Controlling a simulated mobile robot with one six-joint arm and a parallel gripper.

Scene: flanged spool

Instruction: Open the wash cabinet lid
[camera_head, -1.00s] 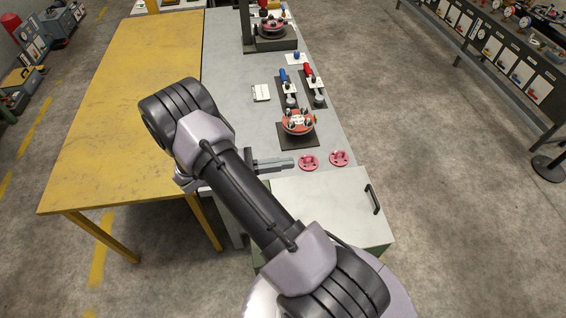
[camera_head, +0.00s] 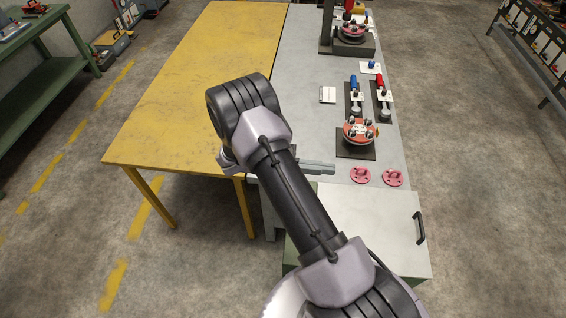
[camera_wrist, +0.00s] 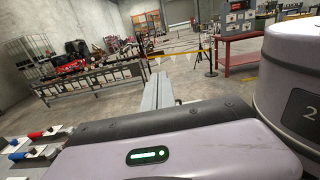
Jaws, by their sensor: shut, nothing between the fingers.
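The wash cabinet is the box at the near end of the grey bench; its pale flat lid (camera_head: 385,215) lies closed, partly hidden by my arm on the left. A black bar handle (camera_head: 420,228) stands on the lid's right side. My gripper (camera_head: 334,168) shows as grey fingers pointing right, over the bench beyond the lid's far edge, apart from the handle. It also shows in the wrist view (camera_wrist: 163,82), its fingers together and empty.
Two pink flanged pieces (camera_head: 361,175) lie on the bench (camera_head: 300,110) just beyond the lid. A red spool (camera_head: 358,132) sits on a dark plate, with blue-handled (camera_head: 353,85) and red-handled clamps behind. A yellow table (camera_head: 190,90) adjoins on the left. Floor right of the cabinet is clear.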

